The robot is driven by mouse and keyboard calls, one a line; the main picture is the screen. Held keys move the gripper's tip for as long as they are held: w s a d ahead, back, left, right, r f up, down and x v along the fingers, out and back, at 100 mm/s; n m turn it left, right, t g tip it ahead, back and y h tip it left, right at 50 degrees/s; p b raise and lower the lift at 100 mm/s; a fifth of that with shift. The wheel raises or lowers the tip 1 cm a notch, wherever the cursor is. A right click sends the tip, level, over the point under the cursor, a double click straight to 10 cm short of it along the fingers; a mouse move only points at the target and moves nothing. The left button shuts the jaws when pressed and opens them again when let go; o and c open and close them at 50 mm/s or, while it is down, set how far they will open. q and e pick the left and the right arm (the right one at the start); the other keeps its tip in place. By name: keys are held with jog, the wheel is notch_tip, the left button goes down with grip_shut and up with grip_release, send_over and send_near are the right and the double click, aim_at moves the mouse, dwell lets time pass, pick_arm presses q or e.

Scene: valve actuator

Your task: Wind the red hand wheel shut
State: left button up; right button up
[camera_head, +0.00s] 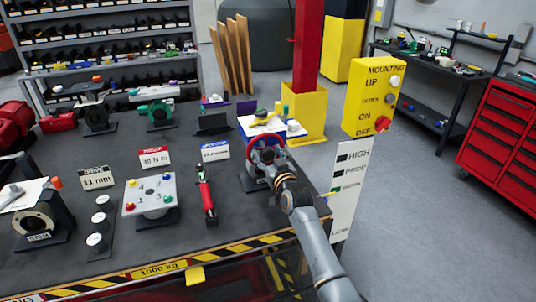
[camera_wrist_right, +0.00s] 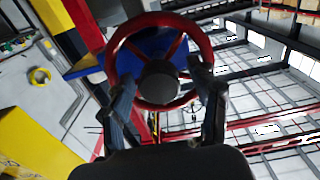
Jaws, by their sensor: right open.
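The red hand wheel (camera_head: 258,142) stands upright on its dark mount near the right end of the dark workbench (camera_head: 110,240). In the right wrist view the wheel (camera_wrist_right: 111,72) faces me, with a dark round hub (camera_wrist_right: 159,81) at its middle. My right gripper (camera_head: 268,165) is at the wheel. In the right wrist view the right gripper (camera_wrist_right: 165,90) is open, its fingers apart at either side of the hub. Whether the fingers touch the rim I cannot tell. In the head view the arm and wrist hide part of the wheel and mount. My left gripper is not in view.
A red-handled tool (camera_head: 207,195) and a white block with coloured knobs (camera_head: 150,195) lie left of the wheel. A yellow control box (camera_head: 372,97) and a white level sign (camera_head: 347,190) stand at right. A red post (camera_head: 308,45) rises behind.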

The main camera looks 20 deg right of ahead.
jog(key=c, duration=1.2)
jog(key=shift+m, duration=0.3)
jog(key=m, duration=0.2)
jog(key=shift+m, duration=0.3)
jog(key=m, duration=0.3)
jog(key=shift+m, duration=0.3)
jog(key=m, duration=0.6)
jog(key=shift+d, duration=0.1)
jog(key=shift+m, duration=0.3)
